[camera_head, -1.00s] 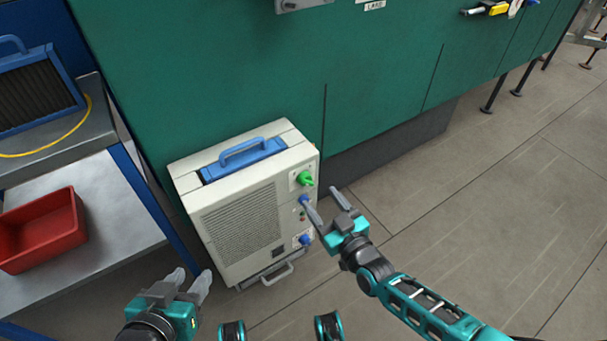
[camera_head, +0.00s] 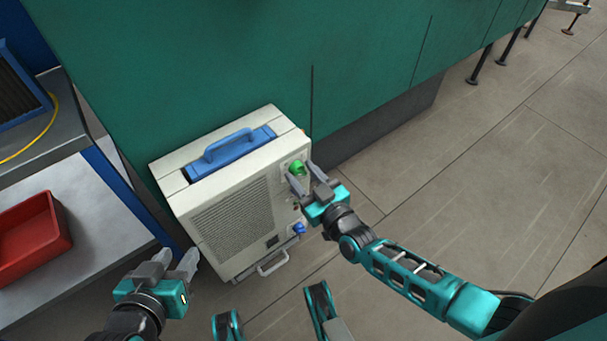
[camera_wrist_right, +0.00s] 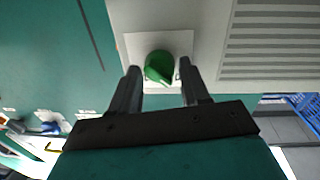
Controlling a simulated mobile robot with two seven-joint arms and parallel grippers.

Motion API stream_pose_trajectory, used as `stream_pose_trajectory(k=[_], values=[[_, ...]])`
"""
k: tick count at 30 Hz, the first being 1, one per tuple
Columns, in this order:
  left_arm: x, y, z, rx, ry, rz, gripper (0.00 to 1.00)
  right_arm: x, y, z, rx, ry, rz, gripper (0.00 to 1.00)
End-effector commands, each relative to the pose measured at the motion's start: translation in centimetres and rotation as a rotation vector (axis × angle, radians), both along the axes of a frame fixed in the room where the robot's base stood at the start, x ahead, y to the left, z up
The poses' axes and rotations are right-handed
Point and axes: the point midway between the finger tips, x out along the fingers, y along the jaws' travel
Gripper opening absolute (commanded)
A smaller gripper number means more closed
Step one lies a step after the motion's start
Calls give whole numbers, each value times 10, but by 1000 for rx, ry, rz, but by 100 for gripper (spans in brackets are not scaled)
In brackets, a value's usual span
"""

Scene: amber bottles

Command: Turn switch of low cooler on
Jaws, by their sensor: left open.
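The low cooler (camera_head: 232,215) is a cream box with a blue top handle and a side grille, standing on the floor by the green cabinet. Its green rotary switch (camera_head: 296,167) is at the upper part of the control face; it also shows in the right wrist view (camera_wrist_right: 158,67). A blue knob (camera_head: 299,229) is lower on that face. My right gripper (camera_head: 304,176) is open at the green switch, with its fingers on either side of it in the right wrist view (camera_wrist_right: 160,78); contact cannot be told. My left gripper (camera_head: 176,262) is open and empty, left of the cooler's lower front.
A shelf cart (camera_head: 80,225) with a red bin (camera_head: 30,238) and a yellow cable (camera_head: 40,135) stands at the left. The green cabinet (camera_head: 200,70) is behind the cooler. The floor (camera_head: 500,190) at the right is clear.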

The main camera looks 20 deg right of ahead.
Motion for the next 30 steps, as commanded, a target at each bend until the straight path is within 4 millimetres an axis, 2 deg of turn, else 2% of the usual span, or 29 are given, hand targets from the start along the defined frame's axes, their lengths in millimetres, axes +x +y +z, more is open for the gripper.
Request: stream_pose_trajectory(k=[2,12,22,30], values=[[-1,0,0,-1,1,0,43,0,0,0,0,0,0,38],[-4,0,-3,0,10,0,43,0,0,0,0,0,0,6],[-4,0,-1,-1,9,0,43,0,0,0,47,17,0,6],[-2,0,2,0,3,3,43,0,-1,1,213,77,-1,6]])
